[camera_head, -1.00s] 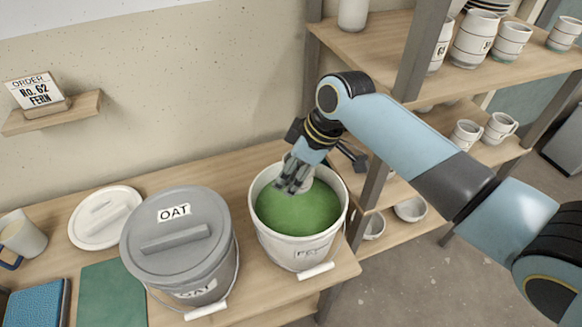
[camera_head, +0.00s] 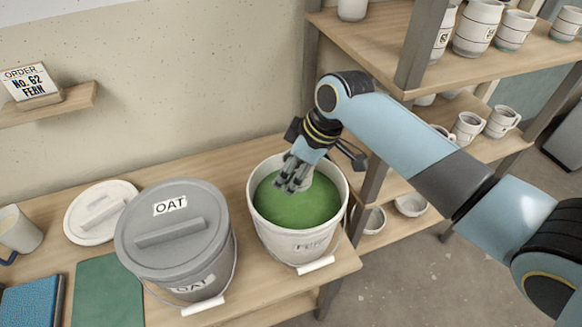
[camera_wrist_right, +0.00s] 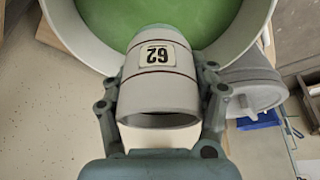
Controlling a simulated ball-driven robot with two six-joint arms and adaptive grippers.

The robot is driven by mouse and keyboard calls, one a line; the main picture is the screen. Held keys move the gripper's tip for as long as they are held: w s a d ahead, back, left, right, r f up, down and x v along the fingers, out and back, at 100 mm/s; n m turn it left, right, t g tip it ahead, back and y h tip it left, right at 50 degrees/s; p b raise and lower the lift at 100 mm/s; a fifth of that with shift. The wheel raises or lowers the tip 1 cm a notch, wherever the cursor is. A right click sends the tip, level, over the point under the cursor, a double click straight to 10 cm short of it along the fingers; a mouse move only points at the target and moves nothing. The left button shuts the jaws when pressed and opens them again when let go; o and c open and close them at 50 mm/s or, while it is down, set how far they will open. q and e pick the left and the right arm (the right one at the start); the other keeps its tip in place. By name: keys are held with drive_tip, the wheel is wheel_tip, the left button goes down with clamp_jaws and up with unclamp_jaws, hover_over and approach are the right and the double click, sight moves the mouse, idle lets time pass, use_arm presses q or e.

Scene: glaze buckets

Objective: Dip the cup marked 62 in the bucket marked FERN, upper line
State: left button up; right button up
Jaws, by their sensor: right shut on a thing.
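The cup marked 62 (camera_wrist_right: 158,101) is pale with thin dark lines around it, and its label appears upside down in the right wrist view. My right gripper (camera_head: 293,180) is shut on this cup, with a finger on each side. Green glaze (camera_head: 291,211) fills the open bucket. The cup's far end overlaps the glaze in the right wrist view; I cannot tell whether it touches. My left gripper is not in view.
A lidded grey OAT bucket (camera_head: 178,258) stands close left of the white bucket. The order sign (camera_head: 31,86) reads No. 62 FERN. A shelf post (camera_head: 372,185) stands close on the right.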

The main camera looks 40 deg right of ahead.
drive_tip(key=shift+f+b, duration=1.1)
drive_tip(key=shift+f, duration=1.15)
wheel_tip(320, 180, down, 6)
drive_tip(key=b, duration=0.3)
drive_tip(key=shift+f, duration=0.15)
drive_tip(key=shift+s+a, duration=0.1)
drive_tip(key=shift+a+f, duration=0.1)
drive_tip(key=shift+f, duration=0.05)
idle(1.1)
